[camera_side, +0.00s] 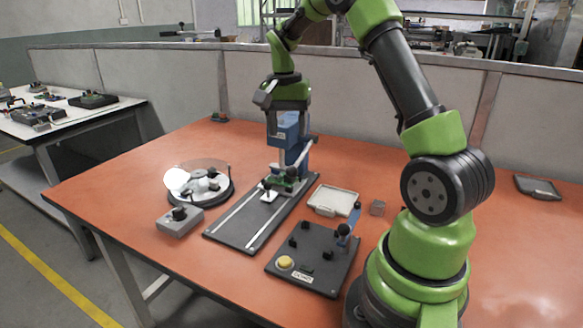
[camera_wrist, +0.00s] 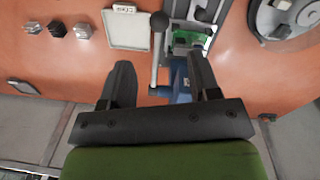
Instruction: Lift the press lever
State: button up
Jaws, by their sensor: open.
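The press (camera_side: 290,130) is a blue upright column on a dark base plate with light rails. Its lever (camera_side: 303,157) is a light rod sloping down to a black ball knob (camera_side: 292,173). In the wrist view the lever rod (camera_wrist: 154,62) and knob (camera_wrist: 159,21) appear in line with the gap between my fingers, the knob farther out than the fingertips. My gripper (camera_side: 287,122) is open, fingers pointing down, at the top of the press. It also shows in the wrist view (camera_wrist: 159,65). I cannot tell whether a finger touches the press.
A round turntable with a clear cover (camera_side: 212,183) and a grey button box (camera_side: 180,220) stand left of the press. A dark fixture plate with a yellow button (camera_side: 285,262), a pale tray (camera_side: 333,200) and small grey blocks (camera_side: 377,208) lie to the right. The right tabletop is mostly clear.

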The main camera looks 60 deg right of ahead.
aim_at(291, 167)
jog(key=f, duration=1)
jog(key=shift+s+d+f, duration=0.1)
jog(key=shift+s+d, duration=0.15)
jog(key=shift+s, duration=0.1)
grip_shut()
